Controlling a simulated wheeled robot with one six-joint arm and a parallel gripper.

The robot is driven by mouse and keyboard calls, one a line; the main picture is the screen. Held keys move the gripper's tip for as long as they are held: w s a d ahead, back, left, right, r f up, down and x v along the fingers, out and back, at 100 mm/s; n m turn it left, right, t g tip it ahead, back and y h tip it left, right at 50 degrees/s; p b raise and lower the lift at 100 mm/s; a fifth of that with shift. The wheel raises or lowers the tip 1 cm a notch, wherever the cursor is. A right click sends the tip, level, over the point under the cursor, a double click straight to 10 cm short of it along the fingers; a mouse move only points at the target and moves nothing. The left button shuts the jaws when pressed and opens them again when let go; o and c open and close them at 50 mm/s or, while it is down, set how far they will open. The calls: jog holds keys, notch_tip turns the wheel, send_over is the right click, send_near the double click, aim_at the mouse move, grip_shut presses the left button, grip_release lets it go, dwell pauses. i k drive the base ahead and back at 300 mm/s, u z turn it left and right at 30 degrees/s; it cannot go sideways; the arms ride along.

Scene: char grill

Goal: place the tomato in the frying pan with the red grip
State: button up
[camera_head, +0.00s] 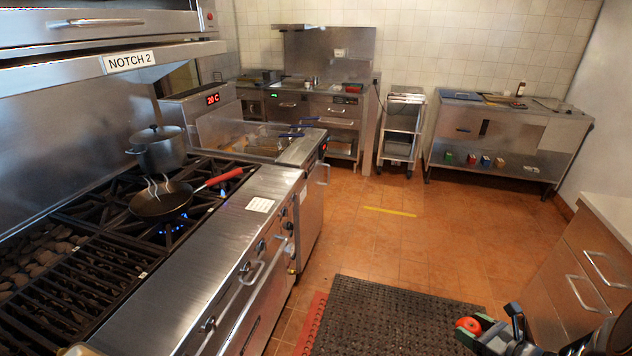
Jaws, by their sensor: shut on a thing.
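The frying pan (158,204) is dark and sits on a stove burner at the left. Its red grip (225,179) points right and towards the back. Something thin and pale, perhaps tongs or a wire handle, shows at the pan's rim. My gripper (474,332) is at the bottom right, above the floor by the dark mat and far from the pan. It is shut on the red tomato (467,324), whose lower part is partly hidden by the fingers.
A lidded pot (158,150) stands behind the pan. A blue flame (168,229) shows by the pan's burner. A char grill (60,275) lies front left. A steel front ledge (215,250) edges the stove. Drawers (590,270) stand at the right. The tiled floor between is open.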

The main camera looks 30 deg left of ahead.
aim_at(156, 212)
jog(key=z, duration=0.05)
jog(key=i, duration=2)
jog(key=u, duration=2.15)
